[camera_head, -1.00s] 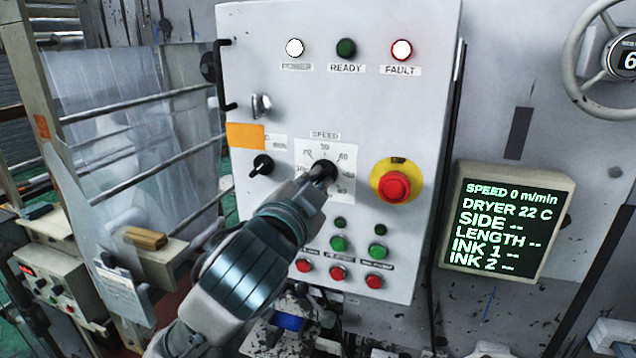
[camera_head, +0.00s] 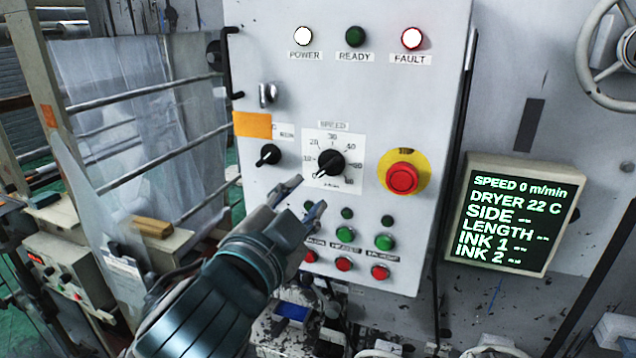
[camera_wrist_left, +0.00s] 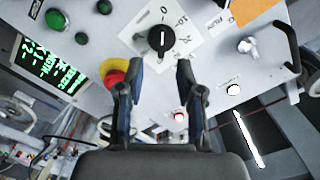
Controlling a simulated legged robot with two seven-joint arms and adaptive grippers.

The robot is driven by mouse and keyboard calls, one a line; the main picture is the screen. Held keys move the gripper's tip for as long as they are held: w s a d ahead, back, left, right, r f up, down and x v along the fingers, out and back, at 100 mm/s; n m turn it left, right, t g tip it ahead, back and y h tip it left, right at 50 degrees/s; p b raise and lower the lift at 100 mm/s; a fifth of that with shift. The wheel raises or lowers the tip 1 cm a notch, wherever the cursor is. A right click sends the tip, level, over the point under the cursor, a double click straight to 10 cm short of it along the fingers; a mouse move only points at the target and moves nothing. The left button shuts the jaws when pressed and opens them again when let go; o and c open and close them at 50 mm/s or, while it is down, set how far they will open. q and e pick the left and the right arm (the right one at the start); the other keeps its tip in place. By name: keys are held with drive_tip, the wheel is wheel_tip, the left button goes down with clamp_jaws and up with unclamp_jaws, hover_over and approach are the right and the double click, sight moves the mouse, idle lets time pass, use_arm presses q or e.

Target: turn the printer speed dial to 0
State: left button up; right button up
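The black speed dial (camera_head: 331,163) sits on a white scale plate (camera_head: 349,137) marked SPEED on the grey control panel. Its pointer aims to the lower left in the head view. My left gripper (camera_head: 305,196) is open and empty, below and slightly left of the dial, apart from it. In the left wrist view the dial (camera_wrist_left: 161,38) shows beyond the gap between the two spread fingers (camera_wrist_left: 153,72). The screen (camera_head: 512,217) reads SPEED 0 m/min. My right gripper is not in view.
A red emergency button (camera_head: 402,178) on a yellow disc is right of the dial. A smaller black selector (camera_head: 268,155) is left of it. Green and red push buttons lie below, near my gripper. The fault lamp (camera_head: 412,39) is red-rimmed.

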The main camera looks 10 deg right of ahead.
use_arm(q)
drive_tip(key=v, duration=0.3)
drive_tip(key=shift+s+a+f, duration=0.1)
drive_tip(key=shift+a, duration=0.05)
